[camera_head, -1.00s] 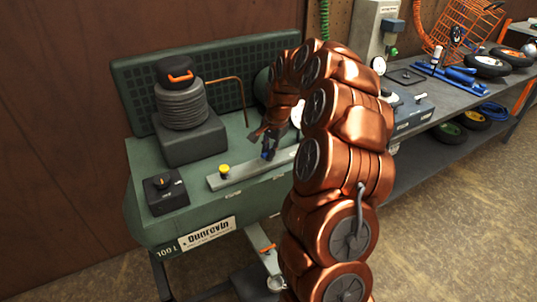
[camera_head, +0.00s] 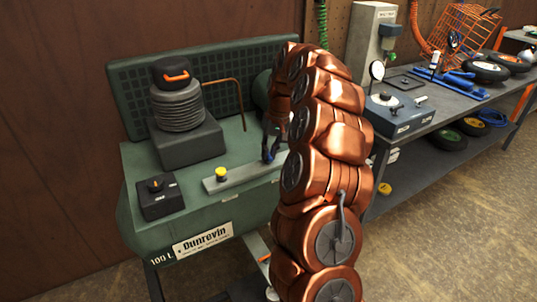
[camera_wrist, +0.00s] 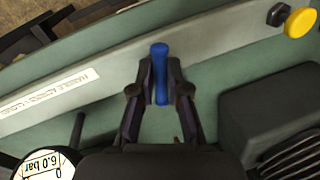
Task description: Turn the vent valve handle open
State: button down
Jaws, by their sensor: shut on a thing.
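The vent valve handle (camera_wrist: 160,60) is a blue bar in the wrist view. It lies across the lower edge of a pale grey strip and points up in the picture. My gripper (camera_wrist: 160,88) has its dark fingers closed on both sides of the handle. In the head view the handle is a small blue spot at my gripper (camera_head: 271,148), largely hidden by the fingers and my copper arm. The grey strip (camera_head: 238,178) lies on top of the green compressor tank (camera_head: 200,212). The valve body under the handle is not clearly visible.
A yellow knob (camera_head: 221,174) sits at the strip's left end, with a black switch box (camera_head: 160,197) further left. A ribbed black pump (camera_head: 181,108) stands behind. A pressure gauge (camera_wrist: 42,162) is near my gripper's lower left. A grey workbench (camera_head: 437,112) is at right.

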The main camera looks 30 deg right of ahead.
jog(key=shift+w+n, duration=0.1)
jog(key=shift+n, duration=1.2)
jog(key=shift+n+g, duration=0.3)
jog(key=c, duration=1.2)
grip_release()
jog(key=shift+d+r, duration=0.25)
jog(key=shift+r, duration=1)
jog(key=shift+d+r, duration=0.25)
jog(key=shift+r, duration=0.95)
jog(key=shift+d+r, duration=0.25)
jog(key=shift+r, duration=1)
